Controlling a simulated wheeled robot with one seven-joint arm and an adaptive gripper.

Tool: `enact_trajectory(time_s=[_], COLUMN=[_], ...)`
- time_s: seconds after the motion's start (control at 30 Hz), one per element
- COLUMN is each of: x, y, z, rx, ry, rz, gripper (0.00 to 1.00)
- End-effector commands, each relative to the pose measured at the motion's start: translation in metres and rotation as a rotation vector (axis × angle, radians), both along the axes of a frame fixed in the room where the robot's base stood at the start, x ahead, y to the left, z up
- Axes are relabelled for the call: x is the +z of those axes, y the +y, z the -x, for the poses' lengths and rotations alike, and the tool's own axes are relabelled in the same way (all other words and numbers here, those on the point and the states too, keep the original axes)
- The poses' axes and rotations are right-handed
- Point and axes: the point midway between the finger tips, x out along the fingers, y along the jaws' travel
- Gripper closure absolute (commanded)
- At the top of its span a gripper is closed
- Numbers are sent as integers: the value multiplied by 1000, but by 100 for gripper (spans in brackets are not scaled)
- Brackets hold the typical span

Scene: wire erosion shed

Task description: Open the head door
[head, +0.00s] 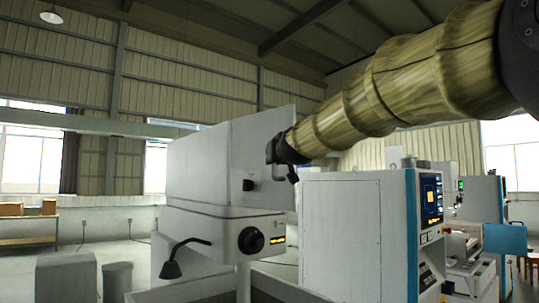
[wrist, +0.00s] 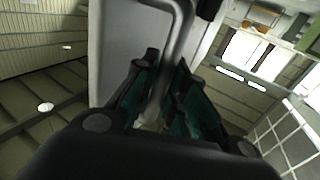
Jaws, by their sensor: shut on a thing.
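The machine head is a pale grey box (head: 195,160) in the middle of the head view. The head door appears to be its flat right-hand panel (head: 262,135), with a small black knob low on it. I cannot tell how far it stands open. My gripper (head: 280,165) is at this panel's right part. In the wrist view my gripper (wrist: 160,88) is shut on a bent grey bar handle (wrist: 180,45), which passes between the green-lined fingers. The pale door panel (wrist: 110,50) lies behind the handle. In the head view the handle is hidden by my gripper.
Below the head is a white housing with a black dial (head: 251,240) and a black angled lever (head: 183,258). A white control cabinet (head: 340,235) with a screen stands close on the right, under my arm. A grey bin (head: 117,280) stands at the lower left.

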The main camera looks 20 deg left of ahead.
Motion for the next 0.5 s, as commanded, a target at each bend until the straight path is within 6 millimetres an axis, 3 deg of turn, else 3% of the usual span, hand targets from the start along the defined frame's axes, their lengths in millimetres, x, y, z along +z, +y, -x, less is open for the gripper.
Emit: enact_trajectory(time_s=[0.5], x=[0], y=[-5], z=[-4], rx=[-17], ry=[-3], rz=[2], gripper=[100])
